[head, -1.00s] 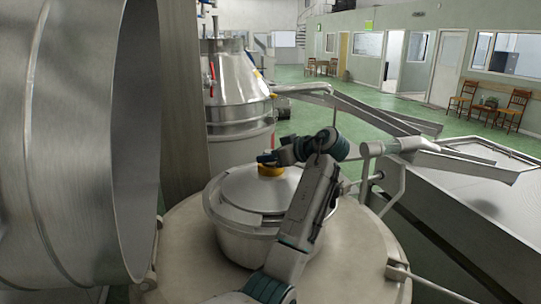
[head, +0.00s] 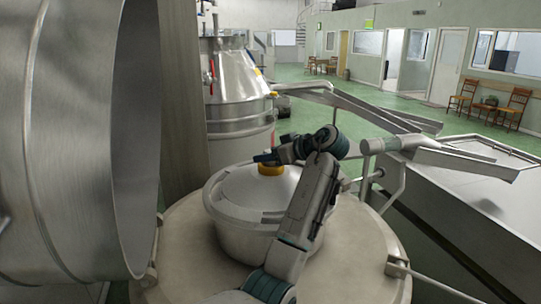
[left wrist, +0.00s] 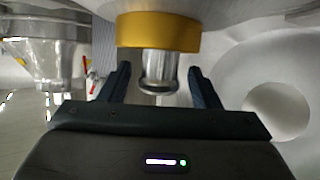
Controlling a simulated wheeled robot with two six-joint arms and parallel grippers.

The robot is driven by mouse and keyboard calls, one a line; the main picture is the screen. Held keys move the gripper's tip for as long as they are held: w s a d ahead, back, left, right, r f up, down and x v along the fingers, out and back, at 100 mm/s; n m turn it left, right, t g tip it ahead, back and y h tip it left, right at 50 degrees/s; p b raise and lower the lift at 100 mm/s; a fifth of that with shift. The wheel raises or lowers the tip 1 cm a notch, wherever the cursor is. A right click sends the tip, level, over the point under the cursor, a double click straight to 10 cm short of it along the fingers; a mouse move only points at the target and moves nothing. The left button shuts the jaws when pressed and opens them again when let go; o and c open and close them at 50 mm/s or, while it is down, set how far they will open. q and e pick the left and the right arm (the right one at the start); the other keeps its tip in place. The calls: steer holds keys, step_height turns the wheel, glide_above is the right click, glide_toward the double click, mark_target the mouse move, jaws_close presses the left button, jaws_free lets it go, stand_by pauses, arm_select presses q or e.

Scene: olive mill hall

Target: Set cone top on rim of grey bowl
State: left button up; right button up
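The cone top (head: 240,188) is a pale metal lid with a yellow collar (head: 270,169) at its peak. It lies over the mouth of the grey bowl (head: 238,238); I cannot tell whether its edge sits evenly on the rim all round. My left gripper (head: 265,158) is at the peak of the cone top. In the left wrist view, the yellow collar (left wrist: 158,32) and a short metal neck (left wrist: 158,72) show between the fingers of the left gripper (left wrist: 160,78), with gaps on both sides. The left gripper is open. My right gripper is out of view.
The bowl stands on a round pale top (head: 185,255). A large metal drum (head: 70,140) stands close on the left. A conical steel vessel (head: 238,85) is behind. A metal trough (head: 490,210) and chute (head: 370,112) lie on the right.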

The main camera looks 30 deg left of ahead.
arm_select(q)
steer(key=shift+s+d, duration=0.1)
steer(key=shift+f, duration=0.15)
step_height(320, 180, up, 5)
steer(key=shift+f+p, duration=0.2)
steer(key=shift+p, duration=0.7)
steer(key=shift+s+d+f+b, duration=0.2)
steer(key=shift+s+d+f, duration=0.05)
steer(key=shift+s, duration=0.15)
steer(key=shift+s+d+f+b, duration=0.2)
steer(key=shift+s+d, duration=0.05)
steer(key=shift+s, duration=0.15)
steer(key=s+d+r, duration=0.1)
steer(key=s+d, duration=0.6)
steer(key=s, duration=0.5)
steer(key=shift+d+r, duration=0.2)
steer(key=shift+r, duration=0.15)
steer(key=shift+a, duration=0.1)
steer(key=shift+f, duration=0.1)
